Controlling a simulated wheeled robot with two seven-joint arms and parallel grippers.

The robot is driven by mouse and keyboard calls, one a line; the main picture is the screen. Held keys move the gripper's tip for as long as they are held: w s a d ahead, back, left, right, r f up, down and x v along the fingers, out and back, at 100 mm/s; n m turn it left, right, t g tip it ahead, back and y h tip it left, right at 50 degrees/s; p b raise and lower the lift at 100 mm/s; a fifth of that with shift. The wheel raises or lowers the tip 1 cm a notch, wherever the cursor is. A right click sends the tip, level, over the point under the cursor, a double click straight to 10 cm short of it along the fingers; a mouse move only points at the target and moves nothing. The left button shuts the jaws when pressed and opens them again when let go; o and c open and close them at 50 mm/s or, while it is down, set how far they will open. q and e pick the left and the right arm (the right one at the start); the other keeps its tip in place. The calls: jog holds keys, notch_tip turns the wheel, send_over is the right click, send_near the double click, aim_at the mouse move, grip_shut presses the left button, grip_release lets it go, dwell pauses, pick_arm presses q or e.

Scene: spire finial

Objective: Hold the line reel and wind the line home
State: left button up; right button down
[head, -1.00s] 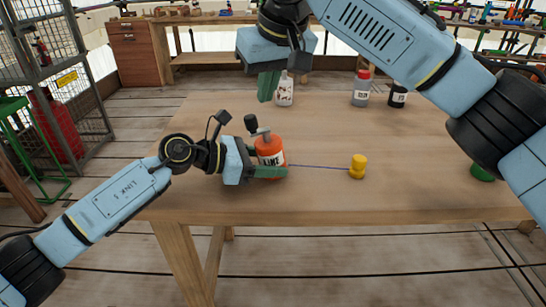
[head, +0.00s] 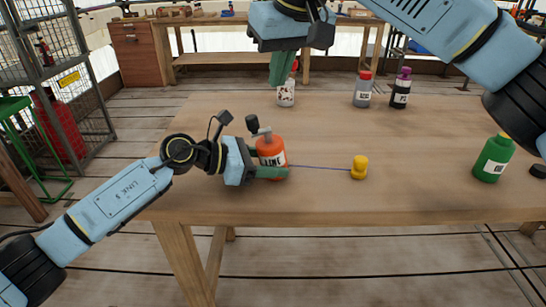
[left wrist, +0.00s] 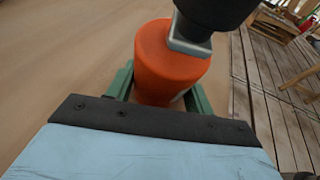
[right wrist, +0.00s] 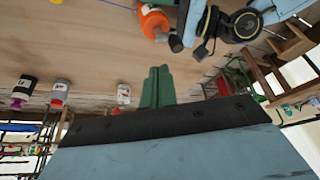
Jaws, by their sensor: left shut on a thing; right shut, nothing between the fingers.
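The line reel (head: 271,150) is an orange drum labelled LINE, upright on the table, with a grey crank arm and a black knob on top. It also shows in the left wrist view (left wrist: 165,60) and the right wrist view (right wrist: 153,22). My left gripper (head: 274,172) is shut around its body. A thin blue line (head: 320,167) runs from the reel across the table to a yellow bobbin-shaped end piece (head: 359,167). My right gripper (head: 283,69) is shut and empty, raised above the back of the table, well apart from the crank knob (head: 252,122).
On the table (head: 220,205) stand a white spotted bottle (head: 286,96), a grey bottle with a red cap (head: 362,90) and a black bottle with a purple cap (head: 401,91). A green bottle (head: 493,160) stands at the right.

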send_over(265, 131)
jog(key=s+d, duration=0.3)
notch_tip(265, 131, down, 6)
jog(key=shift+a+f, duration=0.15)
jog(key=shift+f, duration=0.1)
jog(key=shift+f, duration=0.2)
dwell(1.6)
notch_tip(265, 131, down, 3)
jog(key=shift+w+r, duration=0.1)
jog(key=shift+r, duration=0.05)
dwell(0.5)
jog(key=shift+w+a, duration=0.1)
dwell(0.3)
jog(key=shift+w+a, duration=0.45)
jog(key=shift+w, duration=0.15)
jog(key=shift+w+a, duration=0.2)
jog(key=shift+a, duration=0.25)
dwell(0.6)
